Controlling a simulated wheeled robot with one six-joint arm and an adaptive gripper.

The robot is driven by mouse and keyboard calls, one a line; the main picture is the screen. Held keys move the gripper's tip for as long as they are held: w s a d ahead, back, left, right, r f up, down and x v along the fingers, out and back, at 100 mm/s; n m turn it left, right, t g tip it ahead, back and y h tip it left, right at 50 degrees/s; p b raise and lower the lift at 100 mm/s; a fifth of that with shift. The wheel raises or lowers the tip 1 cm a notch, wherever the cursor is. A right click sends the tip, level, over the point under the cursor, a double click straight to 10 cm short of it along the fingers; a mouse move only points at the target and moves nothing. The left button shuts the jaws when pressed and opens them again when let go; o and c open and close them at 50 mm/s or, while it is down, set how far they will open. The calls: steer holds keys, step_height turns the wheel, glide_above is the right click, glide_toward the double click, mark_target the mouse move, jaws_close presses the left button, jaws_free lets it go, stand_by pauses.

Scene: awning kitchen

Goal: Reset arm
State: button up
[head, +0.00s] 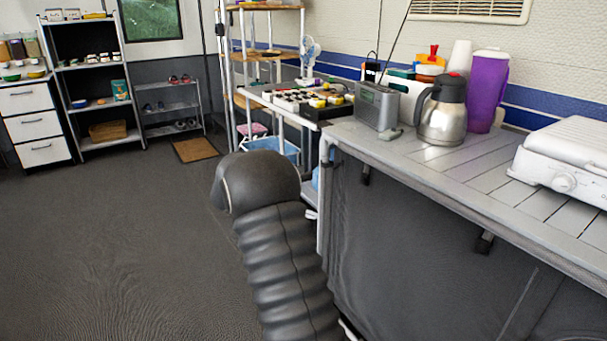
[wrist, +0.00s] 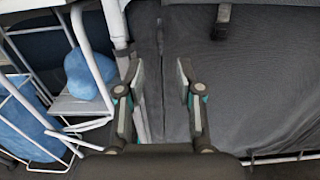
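My gripper (wrist: 158,95) shows in the wrist view with its two fingers apart and nothing between them. Behind the fingers is the dark grey fabric side (wrist: 250,85) of the counter, with a white pole close to the left finger. In the head view my dark ribbed arm rises from the bottom, close to the left end of the slatted counter (head: 430,165). The gripper itself is hidden in the head view.
A radio (head: 376,106), a steel jug (head: 442,112), a purple tumbler (head: 487,90) and a white grill (head: 565,165) stand on the counter. A wire rack with a blue item (wrist: 88,75) is left of my gripper. Open floor (head: 120,240) lies left.

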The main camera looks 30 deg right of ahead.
stand_by(0.4)
steer(key=s+a+f+m+g+y, duration=0.1)
steer(key=s+f+m+y, duration=0.25)
steer(key=f, duration=0.45)
steer(key=s+a+f+m+y, duration=0.45)
steer(key=s+a+m, duration=0.2)
steer(key=s, duration=0.25)
steer(key=s+a+r+m+t+y, duration=0.3)
steer(key=s+a+r+y, duration=0.2)
steer(key=s+a, duration=0.6)
steer(key=s+a+r+m+t+y, duration=0.4)
steer(key=s+a+r, duration=0.3)
steer(key=s+a, duration=0.5)
steer(key=shift+a+y, duration=0.5)
steer(key=shift+a, duration=0.05)
steer(key=shift+s, duration=0.1)
